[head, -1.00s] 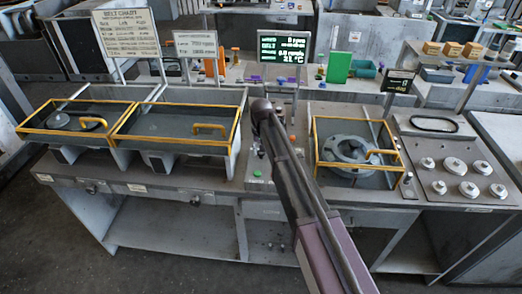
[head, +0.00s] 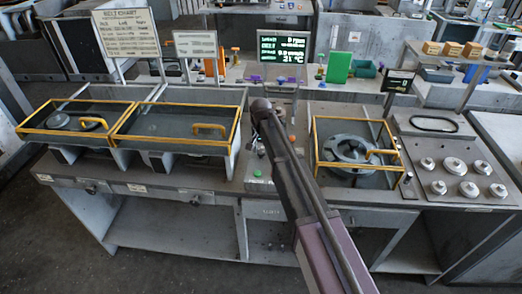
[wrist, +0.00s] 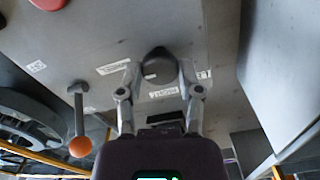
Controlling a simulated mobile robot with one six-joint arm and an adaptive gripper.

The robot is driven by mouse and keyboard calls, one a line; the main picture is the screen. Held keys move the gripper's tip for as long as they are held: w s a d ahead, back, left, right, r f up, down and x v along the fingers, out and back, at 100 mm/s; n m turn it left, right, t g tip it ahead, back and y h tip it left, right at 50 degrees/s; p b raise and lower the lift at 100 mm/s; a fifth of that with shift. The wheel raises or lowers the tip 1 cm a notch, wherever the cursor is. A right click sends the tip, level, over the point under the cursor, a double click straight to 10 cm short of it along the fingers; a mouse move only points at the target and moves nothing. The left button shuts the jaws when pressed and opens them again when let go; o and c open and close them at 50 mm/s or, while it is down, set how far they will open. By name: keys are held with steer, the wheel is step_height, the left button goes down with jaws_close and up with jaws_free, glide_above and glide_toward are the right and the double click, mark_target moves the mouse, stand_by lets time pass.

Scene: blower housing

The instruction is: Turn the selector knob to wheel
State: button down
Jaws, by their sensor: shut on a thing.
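The selector knob (wrist: 158,66) is a dark round knob on a grey panel in the wrist view, with small white labels around it. My gripper (wrist: 159,74) has one finger on each side of the knob and is shut on it. The label print is too small to read, so I cannot tell which position the knob points to. In the head view my arm reaches over the middle of the bench and hides the knob and the fingertips.
In the head view, yellow-framed guards (head: 175,125) flank the arm, with a status screen (head: 284,47) behind.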

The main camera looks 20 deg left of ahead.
steer(key=shift+s, duration=0.15)
steer(key=shift+c, duration=1.3)
jaws_free()
steer(key=shift+n, duration=0.3)
